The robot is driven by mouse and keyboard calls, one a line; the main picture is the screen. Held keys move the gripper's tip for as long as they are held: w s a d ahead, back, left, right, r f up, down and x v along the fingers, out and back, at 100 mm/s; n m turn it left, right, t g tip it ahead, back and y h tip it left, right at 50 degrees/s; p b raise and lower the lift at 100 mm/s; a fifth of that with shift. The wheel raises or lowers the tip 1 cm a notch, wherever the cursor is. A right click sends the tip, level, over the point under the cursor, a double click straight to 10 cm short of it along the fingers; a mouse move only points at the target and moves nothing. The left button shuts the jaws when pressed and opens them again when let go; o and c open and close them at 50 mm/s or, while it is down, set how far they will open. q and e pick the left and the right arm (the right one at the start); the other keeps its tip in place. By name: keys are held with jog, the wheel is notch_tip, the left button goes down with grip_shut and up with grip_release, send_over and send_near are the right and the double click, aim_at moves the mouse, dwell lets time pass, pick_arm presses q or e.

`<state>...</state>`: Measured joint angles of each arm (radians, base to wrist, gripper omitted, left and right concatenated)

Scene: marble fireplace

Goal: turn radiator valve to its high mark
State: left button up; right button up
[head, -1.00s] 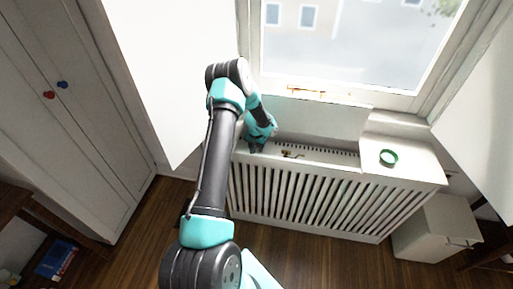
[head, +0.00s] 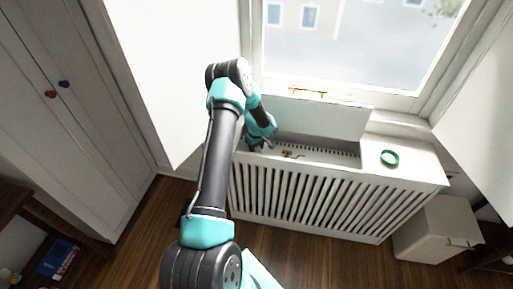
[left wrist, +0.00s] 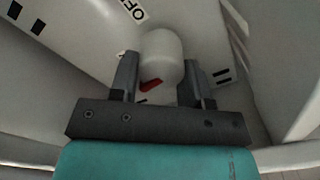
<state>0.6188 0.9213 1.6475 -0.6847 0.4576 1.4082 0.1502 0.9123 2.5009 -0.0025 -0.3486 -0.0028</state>
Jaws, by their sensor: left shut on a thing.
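The radiator valve is a white rounded knob (left wrist: 162,58) with a red pointer (left wrist: 151,85), seen in the left wrist view. My left gripper (left wrist: 157,80) has a dark finger on each side of the knob and is shut on it. Beside the knob, a white surface carries an "OFF" label (left wrist: 133,10) and black bar marks (left wrist: 222,75); I cannot tell which mark is the high one. In the head view my left gripper (head: 260,146) reaches down into the radiator top's left end, and the knob is hidden there. My right gripper is not in view.
The white slatted radiator cover (head: 300,200) stands below the window. A brass-coloured piece (head: 288,154) lies in its open top, right of my gripper. A green ring (head: 389,158) lies on the cover's right end. A white cabinet (head: 435,228) stands at the right.

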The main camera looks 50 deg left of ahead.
pick_arm(q)
jog(key=n, duration=0.5)
jog(key=shift+s+n, duration=0.1)
jog(key=shift+n, duration=0.2)
jog(key=n, duration=0.5)
jog(key=shift+s+d+n, duration=0.1)
jog(key=shift+n, duration=0.2)
jog(key=o, duration=0.9)
notch_tip(320, 180, up, 18)
jog(key=shift+f, duration=0.25)
